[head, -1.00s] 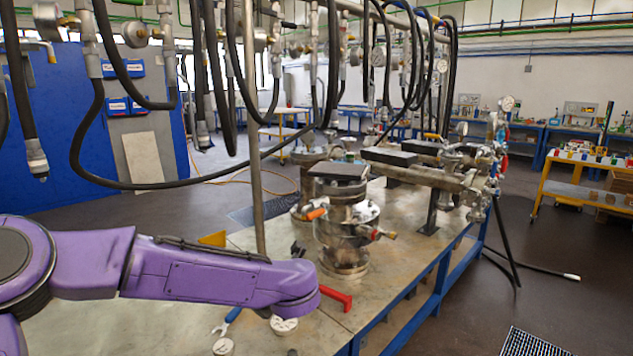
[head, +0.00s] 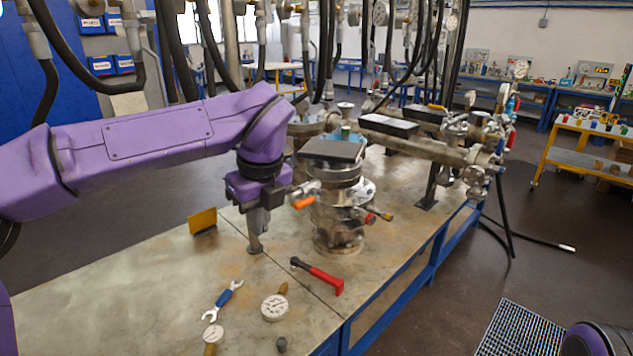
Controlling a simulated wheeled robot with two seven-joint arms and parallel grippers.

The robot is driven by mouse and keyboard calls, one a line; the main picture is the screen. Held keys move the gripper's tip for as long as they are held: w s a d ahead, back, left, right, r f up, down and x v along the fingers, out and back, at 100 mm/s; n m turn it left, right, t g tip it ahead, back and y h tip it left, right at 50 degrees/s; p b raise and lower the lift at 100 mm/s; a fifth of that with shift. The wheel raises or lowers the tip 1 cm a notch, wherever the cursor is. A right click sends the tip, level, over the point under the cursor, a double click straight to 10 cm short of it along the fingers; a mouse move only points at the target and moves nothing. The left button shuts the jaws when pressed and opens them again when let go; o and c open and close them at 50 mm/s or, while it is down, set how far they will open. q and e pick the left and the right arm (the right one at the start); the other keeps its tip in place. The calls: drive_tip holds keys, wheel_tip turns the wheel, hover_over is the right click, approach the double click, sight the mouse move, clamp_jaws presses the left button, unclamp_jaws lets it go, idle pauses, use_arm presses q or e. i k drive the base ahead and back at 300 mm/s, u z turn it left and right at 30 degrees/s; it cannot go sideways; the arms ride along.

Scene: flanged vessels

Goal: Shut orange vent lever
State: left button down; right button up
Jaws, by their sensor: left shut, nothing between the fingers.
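The orange vent lever (head: 304,202) sits on a small metal valve at the left side of the flanged vessel (head: 335,222). It lies nearly level, tilted slightly. My left gripper (head: 286,193), below the purple wrist, points right and is just left of the lever. Its fingers are small and dark here; it is shut and empty. I cannot tell whether it touches the lever or valve. My right gripper is out of view.
A yellow plate (head: 203,221) stands at left. Red (head: 369,219) and yellow (head: 385,214) handles stick out on the vessel's right. Hoses hang above.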

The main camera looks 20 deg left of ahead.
sight(303, 203)
drive_tip(key=i, duration=1.1)
drive_tip(key=u, duration=0.05)
